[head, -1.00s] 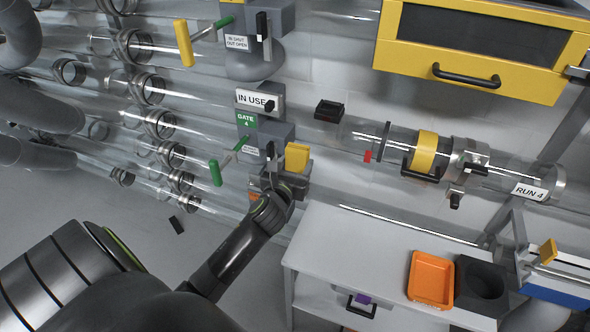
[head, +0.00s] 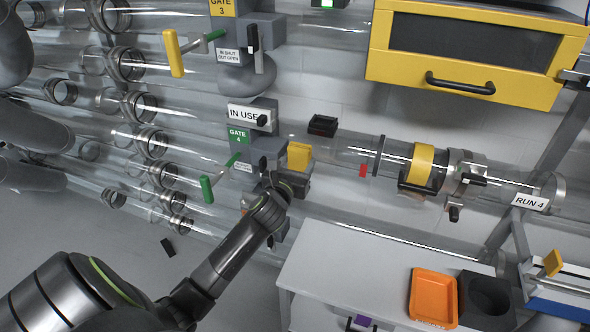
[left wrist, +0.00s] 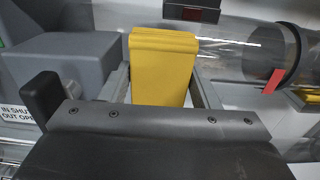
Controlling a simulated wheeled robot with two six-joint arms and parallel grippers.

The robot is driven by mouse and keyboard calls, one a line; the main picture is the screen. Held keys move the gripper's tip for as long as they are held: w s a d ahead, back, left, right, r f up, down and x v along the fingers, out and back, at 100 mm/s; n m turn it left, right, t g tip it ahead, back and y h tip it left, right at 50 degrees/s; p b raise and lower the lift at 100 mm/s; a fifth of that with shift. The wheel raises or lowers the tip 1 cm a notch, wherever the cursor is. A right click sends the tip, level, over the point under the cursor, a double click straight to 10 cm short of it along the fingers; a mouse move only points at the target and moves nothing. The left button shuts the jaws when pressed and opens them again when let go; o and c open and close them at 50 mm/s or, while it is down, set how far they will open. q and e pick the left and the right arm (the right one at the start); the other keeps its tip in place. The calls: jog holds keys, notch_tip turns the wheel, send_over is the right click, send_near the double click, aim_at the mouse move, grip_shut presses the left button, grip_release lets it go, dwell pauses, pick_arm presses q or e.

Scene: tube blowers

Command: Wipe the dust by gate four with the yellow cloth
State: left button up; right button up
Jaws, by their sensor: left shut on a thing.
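The yellow cloth (head: 299,156) is a folded block, held upright in my left gripper (head: 291,175) just right of the gate four box. In the left wrist view the cloth (left wrist: 163,68) stands between the two fingers, which are shut on it. Gate four shows as a grey box (head: 268,150) with a green sign (head: 238,136) and a green-ended handle (head: 207,189). I cannot make out any dust near the gate. My right gripper is not in view.
A small black tray (head: 322,125) is on the wall behind the cloth. A clear tube with a yellow band (head: 422,165) runs right. Below stands a grey bench (head: 340,262) with an orange tray (head: 434,297) and a black bin (head: 487,296).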

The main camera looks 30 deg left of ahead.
pick_arm(q)
jog(key=shift+x, duration=1)
dwell(0.5)
